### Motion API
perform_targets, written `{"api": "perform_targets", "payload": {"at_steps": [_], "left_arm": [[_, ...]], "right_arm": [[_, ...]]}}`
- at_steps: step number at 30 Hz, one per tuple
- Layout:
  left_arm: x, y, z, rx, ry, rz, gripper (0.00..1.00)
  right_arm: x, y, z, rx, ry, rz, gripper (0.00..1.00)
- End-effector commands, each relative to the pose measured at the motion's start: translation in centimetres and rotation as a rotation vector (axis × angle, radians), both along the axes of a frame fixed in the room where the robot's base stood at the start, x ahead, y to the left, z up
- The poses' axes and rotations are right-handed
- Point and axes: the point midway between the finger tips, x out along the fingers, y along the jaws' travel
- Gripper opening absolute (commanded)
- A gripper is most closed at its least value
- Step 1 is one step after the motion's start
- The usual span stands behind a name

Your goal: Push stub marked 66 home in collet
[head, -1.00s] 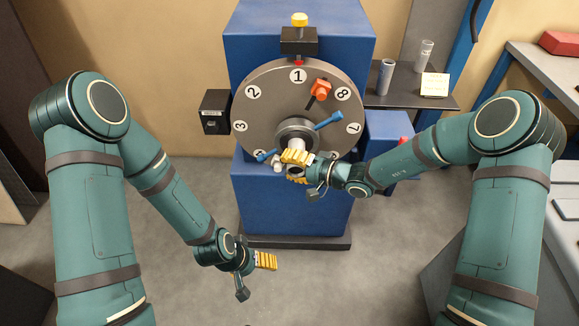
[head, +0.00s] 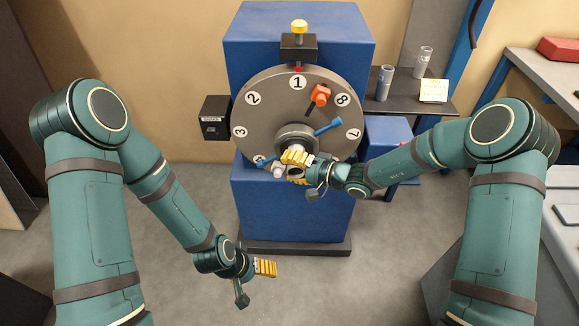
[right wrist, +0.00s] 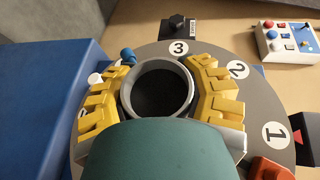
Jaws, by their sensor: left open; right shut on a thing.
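The collet (head: 296,138) is the round hub at the middle of a grey numbered dial (head: 262,112) on a blue machine. My right gripper (head: 297,166) is just in front of and below the collet, with yellow fingers shut on the stub. A short pale part of the stub (head: 297,147) shows between fingers and collet. In the right wrist view the stub's open round end (right wrist: 160,68) is a grey ring with a dark inside, between the yellow fingers. The mark 66 cannot be read, and the seating depth is hidden. My left gripper (head: 265,267) is open and empty, low over the floor.
Blue handles (head: 328,125) and an orange-red block (head: 320,95) stick out from the dial near my right gripper. A black box (head: 214,118) is left of the dial. Floor around my left gripper is clear.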

Motion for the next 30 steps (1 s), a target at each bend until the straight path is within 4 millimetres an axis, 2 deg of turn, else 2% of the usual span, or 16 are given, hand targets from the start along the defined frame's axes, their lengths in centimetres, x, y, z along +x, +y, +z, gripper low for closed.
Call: {"api": "perform_targets", "payload": {"at_steps": [30], "left_arm": [[0.0, 0.0, 0.0, 0.000, 0.000, 0.000, 0.74]], "right_arm": [[2.7, 0.1, 0.1, 0.001, -0.003, 0.001, 0.00]]}}
